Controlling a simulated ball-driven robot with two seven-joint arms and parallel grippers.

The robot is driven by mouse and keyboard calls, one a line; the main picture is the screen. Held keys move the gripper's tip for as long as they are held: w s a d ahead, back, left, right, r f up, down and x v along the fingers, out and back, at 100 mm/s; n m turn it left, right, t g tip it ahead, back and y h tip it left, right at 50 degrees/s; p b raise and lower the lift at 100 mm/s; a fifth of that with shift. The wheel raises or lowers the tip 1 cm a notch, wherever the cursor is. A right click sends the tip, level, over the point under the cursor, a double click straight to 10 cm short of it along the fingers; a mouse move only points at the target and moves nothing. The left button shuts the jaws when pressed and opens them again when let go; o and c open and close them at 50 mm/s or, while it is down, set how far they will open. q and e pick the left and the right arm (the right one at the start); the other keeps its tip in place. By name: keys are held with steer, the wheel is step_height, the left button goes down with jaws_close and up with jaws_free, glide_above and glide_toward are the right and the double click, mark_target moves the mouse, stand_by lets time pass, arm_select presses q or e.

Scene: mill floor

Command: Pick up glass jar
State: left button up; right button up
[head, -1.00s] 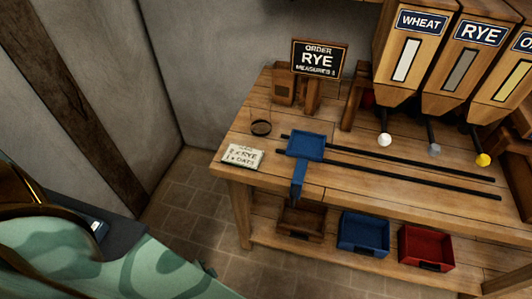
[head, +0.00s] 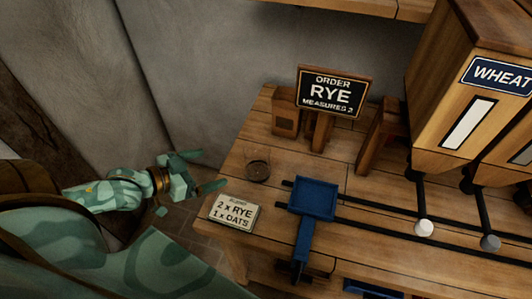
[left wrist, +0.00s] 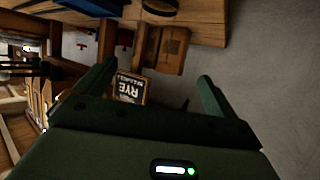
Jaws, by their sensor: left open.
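The glass jar (head: 257,170), clear with a dark bottom, stands upright near the left end of the wooden bench. In the left wrist view a round dark-bottomed shape that looks like the jar (left wrist: 160,6) is cut by the top edge. My left gripper (head: 206,172) is open and empty, to the left of the jar and apart from it, by the bench's left edge. Its two fingers also show spread in the left wrist view (left wrist: 158,70), with nothing between them. My right gripper is not in view.
A recipe card (head: 235,213) lies in front of the jar. A blue tray (head: 312,200) on dark rails is to its right. The RYE order sign (head: 334,92) and a small wooden box (head: 285,112) stand behind. The wheat hopper (head: 462,105) is at the right.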

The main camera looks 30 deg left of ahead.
mark_target(245, 157)
arm_select(q)
steer(key=b+x, duration=0.1)
steer(key=x, duration=0.2)
steer(key=b+x, duration=0.1)
steer(key=x, duration=0.3)
steer(key=d+r+b+x, duration=0.1)
steer(key=b+x, duration=0.1)
steer(key=x, duration=0.2)
steer(key=shift+w, duration=0.25)
steer(key=x, duration=0.2)
steer(key=b+x, duration=0.1)
steer(key=x, duration=0.1)
steer(key=shift+d, duration=0.25)
steer(key=shift+w+d, duration=0.1)
steer(key=shift+w, duration=0.15)
steer(key=shift+s, duration=0.1)
steer(key=shift+c, duration=0.9)
steer(key=c, duration=1)
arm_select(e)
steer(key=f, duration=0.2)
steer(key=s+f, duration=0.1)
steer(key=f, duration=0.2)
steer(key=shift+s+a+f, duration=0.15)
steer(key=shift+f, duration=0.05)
